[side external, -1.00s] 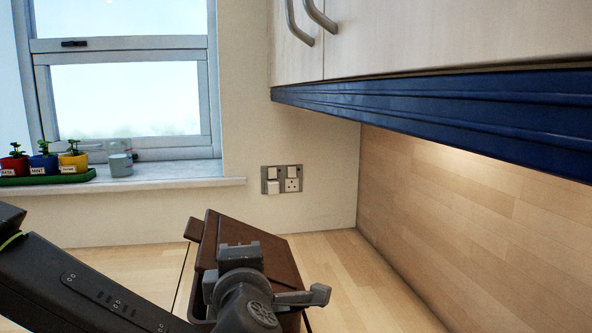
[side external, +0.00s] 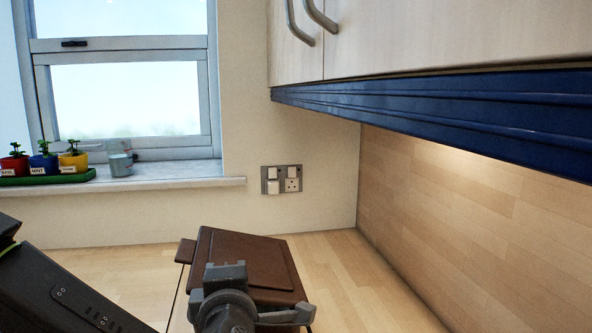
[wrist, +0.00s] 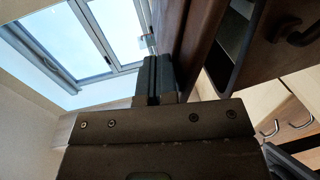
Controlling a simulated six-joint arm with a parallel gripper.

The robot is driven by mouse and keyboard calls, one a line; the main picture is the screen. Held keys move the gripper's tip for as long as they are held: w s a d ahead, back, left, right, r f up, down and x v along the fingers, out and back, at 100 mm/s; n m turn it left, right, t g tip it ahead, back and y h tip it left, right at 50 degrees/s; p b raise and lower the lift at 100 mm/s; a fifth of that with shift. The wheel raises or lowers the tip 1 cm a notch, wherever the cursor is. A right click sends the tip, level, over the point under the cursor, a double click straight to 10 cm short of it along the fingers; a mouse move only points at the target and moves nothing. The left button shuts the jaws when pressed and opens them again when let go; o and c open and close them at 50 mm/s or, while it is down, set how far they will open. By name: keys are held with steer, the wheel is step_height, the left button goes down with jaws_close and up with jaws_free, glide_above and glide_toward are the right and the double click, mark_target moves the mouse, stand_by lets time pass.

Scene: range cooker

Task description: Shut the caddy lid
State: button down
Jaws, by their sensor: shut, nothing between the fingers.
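The brown caddy stands on the worktop in the side view, its lid (side external: 248,258) tilted at a low angle over the box (side external: 288,299). My gripper (side external: 225,272) is at the near edge of the lid and covers part of the caddy. In the wrist view my shut, empty fingers (wrist: 152,78) are close beside the lid (wrist: 196,42). The box (wrist: 247,45) shows to the right of the lid there, with a dark gap between them. I cannot tell whether the fingers touch the lid.
A wall socket (side external: 281,180) is behind the caddy. A blue-edged wall cupboard (side external: 430,112) hangs above right. Herb pots (side external: 44,165) on a green tray and a cup (side external: 120,160) stand on the windowsill. The worktop right of the caddy is clear (side external: 360,285).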

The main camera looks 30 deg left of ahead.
stand_by(0.3)
steer(key=shift+s+a+f, duration=0.2)
steer(key=shift+f, duration=0.45)
steer(key=shift+s+a+f, duration=0.15)
steer(key=shift+a+f, duration=0.05)
steer(key=shift+f, duration=0.45)
steer(key=shift+f, duration=0.6)
steer(key=shift+r, duration=3.55)
